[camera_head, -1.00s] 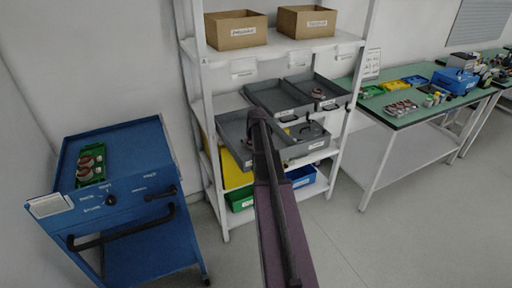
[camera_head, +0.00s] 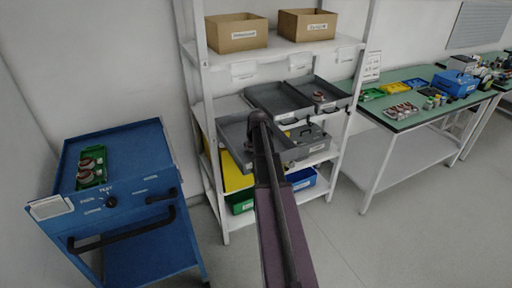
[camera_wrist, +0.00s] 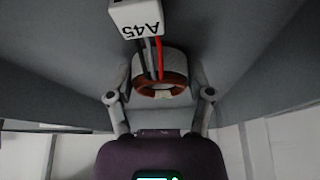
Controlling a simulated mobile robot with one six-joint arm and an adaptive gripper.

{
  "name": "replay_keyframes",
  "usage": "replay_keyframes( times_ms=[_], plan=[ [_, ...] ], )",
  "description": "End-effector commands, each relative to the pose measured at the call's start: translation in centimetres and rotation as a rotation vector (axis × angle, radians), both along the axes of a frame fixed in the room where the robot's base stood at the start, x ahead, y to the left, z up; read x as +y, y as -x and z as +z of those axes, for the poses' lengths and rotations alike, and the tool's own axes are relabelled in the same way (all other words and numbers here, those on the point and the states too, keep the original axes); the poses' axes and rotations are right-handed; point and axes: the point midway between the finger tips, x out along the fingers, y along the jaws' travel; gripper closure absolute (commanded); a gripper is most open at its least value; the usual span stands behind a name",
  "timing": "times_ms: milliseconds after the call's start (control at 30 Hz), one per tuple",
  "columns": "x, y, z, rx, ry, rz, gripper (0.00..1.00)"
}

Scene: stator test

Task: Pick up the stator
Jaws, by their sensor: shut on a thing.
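Black, grey and red wires run from the ring to a white block (camera_wrist: 137,17) marked A45. Grey surfaces surround the stator; whether it touches one of them I cannot tell. In the head view my arm reaches to the shelf and hides the gripper and this stator. Another stator (camera_head: 318,96) lies in the upper right grey tray (camera_head: 335,101).
A white shelf rack (camera_head: 205,85) carries grey trays, cardboard boxes (camera_head: 236,33) and lower bins. Its uprights stand close to my arm. A blue cart (camera_head: 122,150) at the left holds a green tray (camera_head: 91,183) with stators. A green-topped workbench (camera_head: 425,115) stands right. The floor between is clear.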

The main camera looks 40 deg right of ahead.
Motion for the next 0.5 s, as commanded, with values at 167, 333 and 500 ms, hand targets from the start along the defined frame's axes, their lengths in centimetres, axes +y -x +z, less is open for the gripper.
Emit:
replay_keyframes(
  times_ms=[167,333,500],
  plan=[
    [0.0,0.0,0.3,0.0,0.0,0.0,0.87],
    [0.0,0.0,1.1,0.0,0.0,0.0,0.87],
    [0.0,0.0,2.4,0.0,0.0,0.0,0.87]
  ],
)
